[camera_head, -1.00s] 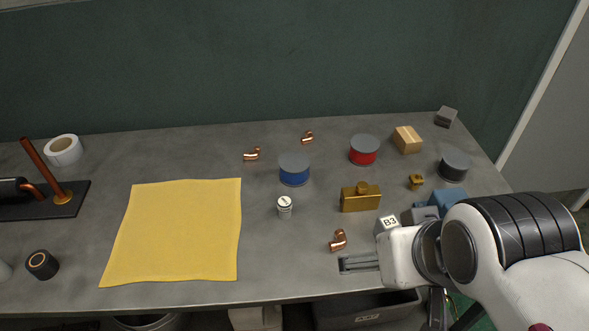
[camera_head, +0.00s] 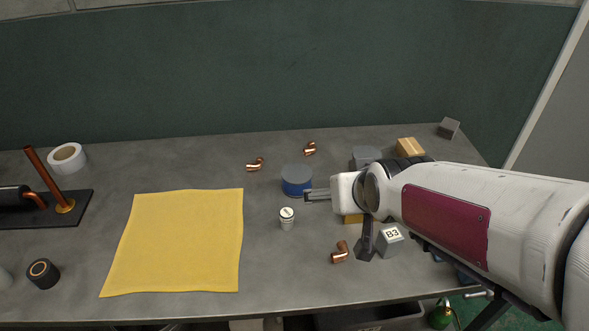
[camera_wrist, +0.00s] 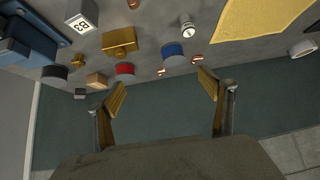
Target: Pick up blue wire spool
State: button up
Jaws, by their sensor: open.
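The blue wire spool (camera_head: 296,181) has a grey top and a blue side and stands upright on the grey table, right of the yellow cloth. It also shows in the wrist view (camera_wrist: 173,54), beyond the fingertips and a little right of centre. My gripper (camera_head: 308,195) is beside the spool's lower right in the head view, with its fingers pointing left. In the wrist view my gripper (camera_wrist: 162,84) is open with nothing between its two gold-padded fingers. Whether a finger touches the spool cannot be told from the head view.
A small white cylinder (camera_head: 287,217) stands just in front of the spool. Copper elbows (camera_head: 255,165) lie behind it and nearer the front edge. The red spool (camera_wrist: 124,70) and brass block (camera_wrist: 119,42) are close by. The yellow cloth (camera_head: 175,242) covers the table's left middle.

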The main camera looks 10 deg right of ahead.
aim_at(297, 182)
jog(key=w+a+f+t, duration=0.1)
jog(key=w+a+f, duration=0.1)
jog(key=w+f, duration=0.3)
jog(key=w+a+f+t, duration=0.2)
jog(key=w+f, duration=0.3)
jog(key=w, duration=0.1)
jog(key=w+a+f+t, duration=0.1)
jog(key=w+a+f, duration=0.1)
jog(key=w+f, duration=0.3)
jog(key=shift+w+f+n+t+y, duration=0.1)
jog(key=shift+w+n+t+y, duration=0.25)
jog(key=shift+w, duration=0.45)
jog(key=shift+w+f, duration=0.15)
jog(key=shift+f, duration=0.3)
jog(key=shift+w, duration=0.1)
jog(key=shift+x, duration=1.2)
jog(key=shift+w, duration=0.1)
